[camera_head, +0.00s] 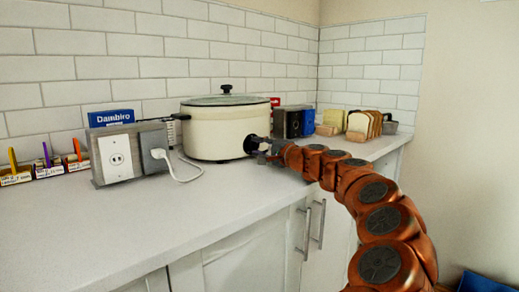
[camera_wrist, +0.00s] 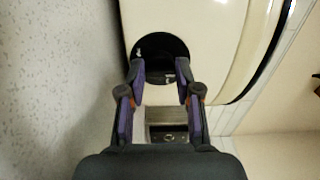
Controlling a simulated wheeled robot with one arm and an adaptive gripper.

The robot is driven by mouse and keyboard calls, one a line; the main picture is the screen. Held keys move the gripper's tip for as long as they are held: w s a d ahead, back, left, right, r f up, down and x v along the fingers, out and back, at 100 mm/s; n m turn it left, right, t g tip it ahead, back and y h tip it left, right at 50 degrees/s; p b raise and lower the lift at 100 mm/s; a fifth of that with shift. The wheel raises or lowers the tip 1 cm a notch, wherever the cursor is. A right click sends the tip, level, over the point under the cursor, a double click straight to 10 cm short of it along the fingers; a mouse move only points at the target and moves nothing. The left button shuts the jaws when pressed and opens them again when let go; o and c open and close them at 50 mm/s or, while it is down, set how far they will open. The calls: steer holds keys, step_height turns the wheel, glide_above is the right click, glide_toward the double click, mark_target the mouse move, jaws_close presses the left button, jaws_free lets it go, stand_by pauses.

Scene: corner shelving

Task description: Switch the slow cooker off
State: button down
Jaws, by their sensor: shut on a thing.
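The slow cooker (camera_head: 215,135) is a cream oval pot with a glass lid and a black lid handle. It stands on the counter against the tiled wall, and its cream side fills the top of the wrist view (camera_wrist: 215,45). A round black dial (camera_head: 250,144) is on its front; it shows in the wrist view (camera_wrist: 160,44) with small white marks I cannot read. My gripper (camera_head: 264,148) reaches the dial from the right. In the wrist view its two fingers (camera_wrist: 161,68) are at the dial's lower part, shut on it. The fingers hide some of the dial.
A white cord (camera_head: 180,176) is plugged into a grey outlet box (camera_head: 123,153) at left. A blue Dambiro box (camera_head: 111,117) stands behind it. A dark appliance (camera_head: 293,121) and bread slices (camera_head: 364,123) are to the cooker's right. The front counter (camera_head: 150,225) is clear.

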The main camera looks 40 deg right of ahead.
steer(key=c, duration=0.8)
jaws_free()
steer(key=shift+s, duration=0.1)
steer(key=s, duration=1.1)
steer(key=shift+s+a, duration=0.2)
steer(key=shift+s, duration=0.2)
